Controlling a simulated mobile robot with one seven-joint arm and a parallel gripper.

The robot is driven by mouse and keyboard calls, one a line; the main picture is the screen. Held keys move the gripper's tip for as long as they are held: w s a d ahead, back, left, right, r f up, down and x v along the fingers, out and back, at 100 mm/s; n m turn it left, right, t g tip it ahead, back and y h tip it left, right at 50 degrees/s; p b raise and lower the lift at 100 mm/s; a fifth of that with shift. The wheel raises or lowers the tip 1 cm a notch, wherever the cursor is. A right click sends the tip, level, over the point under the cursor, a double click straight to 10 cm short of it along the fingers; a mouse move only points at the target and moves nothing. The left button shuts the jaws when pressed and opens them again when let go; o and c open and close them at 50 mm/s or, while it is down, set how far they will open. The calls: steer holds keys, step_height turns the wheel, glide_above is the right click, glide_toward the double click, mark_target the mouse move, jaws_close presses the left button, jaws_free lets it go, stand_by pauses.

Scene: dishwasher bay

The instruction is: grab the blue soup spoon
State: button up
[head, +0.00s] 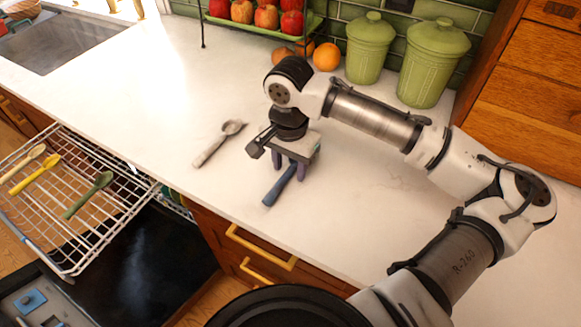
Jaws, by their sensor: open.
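The blue soup spoon (278,187) lies on the white countertop near its front edge. Its handle points toward the front left, and its bowl end is hidden under my gripper. My gripper (289,172) is open and points down over the spoon, with its fingers around the upper part of the spoon. I cannot tell whether the fingers touch the spoon or the counter.
A grey spoon (217,143) lies to the left on the counter. The pulled-out dishwasher rack (112,207) holds green, yellow and cream spoons. Green canisters (432,63), oranges (327,57) and an apple rack stand behind. The counter right of my gripper is clear.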

steer(key=shift+c, duration=0.4)
jaws_close()
